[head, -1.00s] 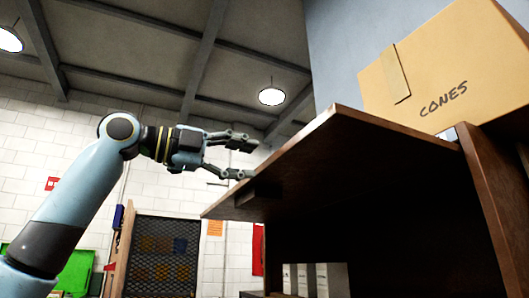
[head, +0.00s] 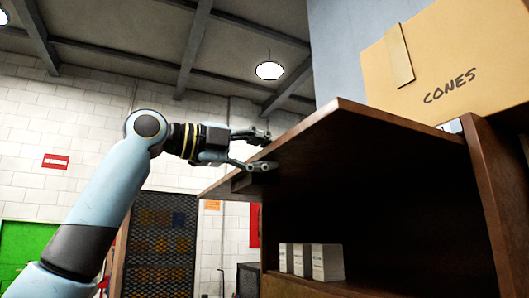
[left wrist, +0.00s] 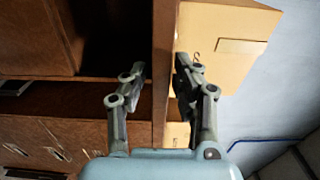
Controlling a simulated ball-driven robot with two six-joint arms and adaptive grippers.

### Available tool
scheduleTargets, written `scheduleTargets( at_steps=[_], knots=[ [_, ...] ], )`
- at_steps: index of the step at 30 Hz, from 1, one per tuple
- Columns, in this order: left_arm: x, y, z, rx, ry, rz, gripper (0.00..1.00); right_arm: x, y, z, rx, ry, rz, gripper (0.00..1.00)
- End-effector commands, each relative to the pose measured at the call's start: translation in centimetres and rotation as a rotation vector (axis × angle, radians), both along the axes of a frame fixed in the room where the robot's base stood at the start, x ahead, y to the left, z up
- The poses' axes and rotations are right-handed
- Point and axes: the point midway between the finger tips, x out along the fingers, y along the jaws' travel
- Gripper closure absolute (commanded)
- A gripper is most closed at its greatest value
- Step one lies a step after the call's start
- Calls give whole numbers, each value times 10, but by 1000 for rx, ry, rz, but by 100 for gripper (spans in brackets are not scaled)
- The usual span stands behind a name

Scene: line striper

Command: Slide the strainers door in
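The strainers door, a flat brown wooden panel (head: 365,135), sticks out from the top of the open cabinet (head: 490,200), roughly level. A small dark block (head: 252,183) is under its outer end. My left gripper (head: 262,151) is at the door's near long edge, one finger above and one below in the head view. In the left wrist view the door (left wrist: 164,65) runs as an upright strip between the spread fingers (left wrist: 160,68). The right finger is very close to it, and contact is unclear; a gap shows at the left finger. My right gripper is out of view.
A cardboard box marked CONES (head: 450,65) stands on top of the cabinet, beside the door. Several small white boxes (head: 325,262) sit on the shelf inside. A dark mesh locker (head: 160,245) stands by the back wall.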

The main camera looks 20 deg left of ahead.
Motion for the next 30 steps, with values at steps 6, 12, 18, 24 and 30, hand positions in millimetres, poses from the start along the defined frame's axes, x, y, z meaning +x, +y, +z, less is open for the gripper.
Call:
scheduleTargets(
  at_steps=[6,12,18,24,30],
  knots=[
    [0,0,0,0,0,0,100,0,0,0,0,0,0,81],
    [0,0,0,0,0,0,100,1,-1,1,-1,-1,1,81],
    [9,-8,2,-3,1,-2,100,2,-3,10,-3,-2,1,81],
    [21,-18,3,-4,0,-1,100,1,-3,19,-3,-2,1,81],
    [33,-28,3,-4,0,-2,100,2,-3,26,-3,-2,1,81]
  ],
)
